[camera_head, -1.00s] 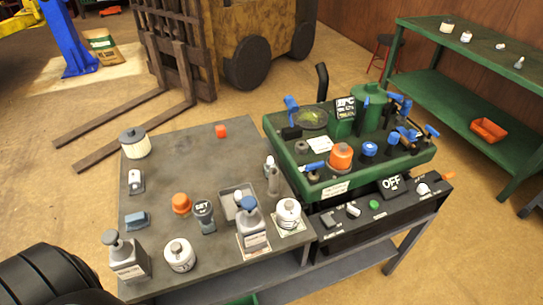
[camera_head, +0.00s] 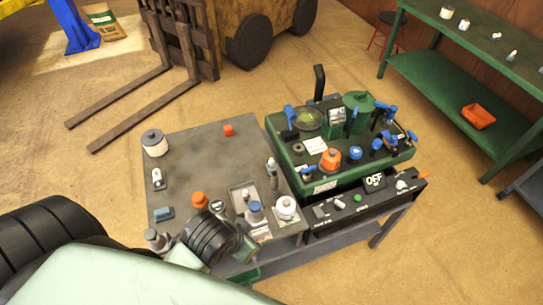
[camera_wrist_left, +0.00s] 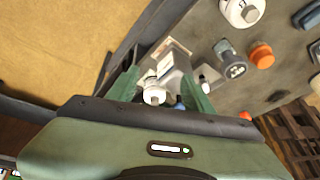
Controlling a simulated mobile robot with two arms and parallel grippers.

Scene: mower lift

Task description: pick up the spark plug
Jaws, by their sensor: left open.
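My left arm comes in from the bottom left in the head view, and its dark wrist (camera_head: 210,238) hangs over the front of the grey table (camera_head: 195,150). My left gripper (camera_wrist_left: 160,88) is open in the left wrist view, with its two green fingers apart above the table and nothing held between them. A small pale piece in the shallow grey tray (camera_head: 233,190) may be the spark plug (camera_head: 245,193); it is too small to be sure. A small white-tipped piece also shows beside the right finger in the wrist view (camera_wrist_left: 204,82). My right gripper is not in view.
A blue-capped bottle (camera_head: 255,212) and a white canister (camera_head: 286,208) stand close to the tray. An orange knob (camera_head: 199,200) is left of it. The green machine (camera_head: 340,140) stands beyond the table's right side.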

